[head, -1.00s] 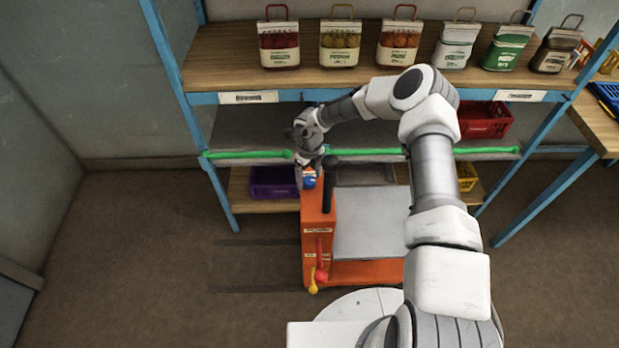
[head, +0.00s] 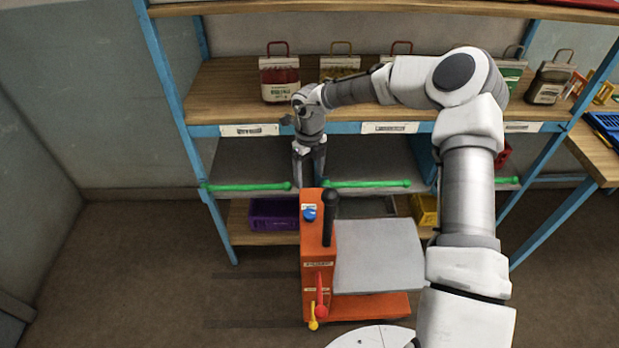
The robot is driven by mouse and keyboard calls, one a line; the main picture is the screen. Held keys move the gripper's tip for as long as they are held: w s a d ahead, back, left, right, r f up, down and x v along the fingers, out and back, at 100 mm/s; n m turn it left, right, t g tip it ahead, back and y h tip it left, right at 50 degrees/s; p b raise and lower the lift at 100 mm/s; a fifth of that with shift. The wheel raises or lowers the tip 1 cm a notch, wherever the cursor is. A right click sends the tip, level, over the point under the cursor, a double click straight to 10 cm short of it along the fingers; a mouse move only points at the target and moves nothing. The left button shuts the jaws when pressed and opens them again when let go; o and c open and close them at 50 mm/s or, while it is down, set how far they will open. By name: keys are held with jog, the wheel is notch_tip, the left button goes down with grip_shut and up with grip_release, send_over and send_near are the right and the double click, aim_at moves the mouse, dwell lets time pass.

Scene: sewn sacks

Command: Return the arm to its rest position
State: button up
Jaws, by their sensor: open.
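My arm reaches from the lower right of the head view up and across to the left. My gripper (head: 309,180) points down in front of the shelf rack, its two dark fingers apart and nothing seen between them. In the picture it is just above the top of an orange cart (head: 318,260) with a blue knob (head: 310,214) and a black post. I cannot tell the exact gap between the fingertips and the cart.
A blue-framed rack holds several tagged sacks, such as a red one (head: 280,77), on its upper shelf (head: 225,92). Green bars (head: 366,184) run along the middle shelf. A purple crate (head: 273,213) sits low. A wooden table (head: 590,150) stands right. Floor at left is clear.

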dwell(0.4)
jog(key=w+r+n+t, duration=0.4)
jog(key=r+n+t, duration=0.1)
jog(key=r, duration=0.6)
jog(key=w+r+n+t, duration=0.4)
jog(key=r+n+t, duration=0.1)
jog(key=r, duration=0.6)
jog(key=s+a+r+n+t+y, duration=0.1)
jog(key=s+r+n+y, duration=0.1)
jog(key=s+r+n, duration=0.45)
jog(key=s+d+r+n+g+y, duration=0.1)
jog(key=s+r+n, duration=0.25)
jog(key=s, duration=0.25)
jog(key=s+r+n, duration=0.2)
jog(key=s+n, duration=0.2)
jog(key=s, duration=0.2)
jog(key=s+d+f+n+g+h, duration=0.1)
jog(key=s+d+f+n+g, duration=0.1)
jog(key=s+d, duration=0.4)
jog(key=s+d+f+n+g+h, duration=0.2)
jog(key=s+d, duration=0.4)
jog(key=s, duration=0.9)
jog(key=shift+f, duration=0.15)
